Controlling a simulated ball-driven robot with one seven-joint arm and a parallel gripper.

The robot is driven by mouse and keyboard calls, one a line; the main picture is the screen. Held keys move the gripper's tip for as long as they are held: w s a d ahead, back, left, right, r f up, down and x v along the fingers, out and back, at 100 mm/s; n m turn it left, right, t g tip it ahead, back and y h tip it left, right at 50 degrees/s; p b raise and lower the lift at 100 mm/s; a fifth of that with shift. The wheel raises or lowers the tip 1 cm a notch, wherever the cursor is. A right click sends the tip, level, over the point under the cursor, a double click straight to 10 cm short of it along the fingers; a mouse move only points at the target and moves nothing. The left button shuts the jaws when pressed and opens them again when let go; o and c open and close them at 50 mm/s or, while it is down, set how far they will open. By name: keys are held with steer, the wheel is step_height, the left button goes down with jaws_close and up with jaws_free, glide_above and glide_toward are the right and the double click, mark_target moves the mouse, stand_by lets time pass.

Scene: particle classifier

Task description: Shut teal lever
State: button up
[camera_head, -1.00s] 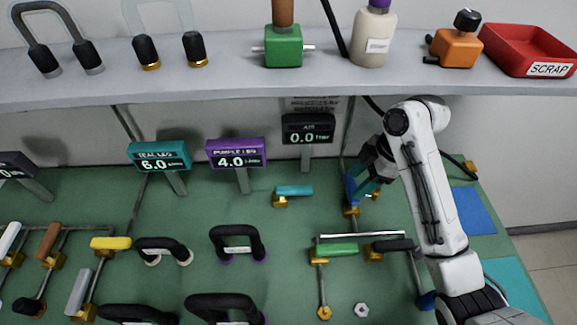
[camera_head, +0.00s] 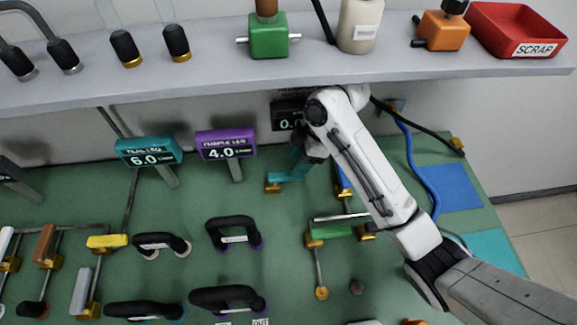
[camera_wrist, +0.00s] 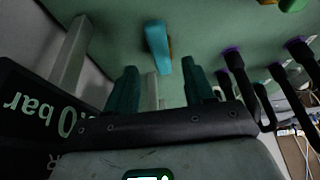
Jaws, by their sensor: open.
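The teal lever (camera_head: 284,177) sits on a brass valve body (camera_head: 273,188) on the green board, left of my arm's end. In the wrist view the teal lever (camera_wrist: 158,48) lies ahead of the fingers, roughly in line with the gap between them. My gripper (camera_head: 302,163) is close to the lever's right end in the head view; its teal fingers partly merge with the lever there. In the wrist view my gripper (camera_wrist: 162,82) is open, with its two fingers apart and nothing held between them. I cannot tell whether a finger touches the lever.
The black bar display (camera_head: 287,114) stands just behind my gripper, partly hidden by the arm. The purple display (camera_head: 226,144) and teal display (camera_head: 149,151) stand to the left. The grey shelf (camera_head: 230,80) overhangs behind. The green-handled valve (camera_head: 330,232) lies in front, and black hoops (camera_head: 234,232) front-left.

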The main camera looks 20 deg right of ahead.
mark_target(287, 174)
steer(key=shift+x, duration=2.65)
steer(key=shift+a+r, duration=0.1)
steer(key=shift+r, duration=0.05)
steer(key=shift+c, duration=0.2)
jaws_close()
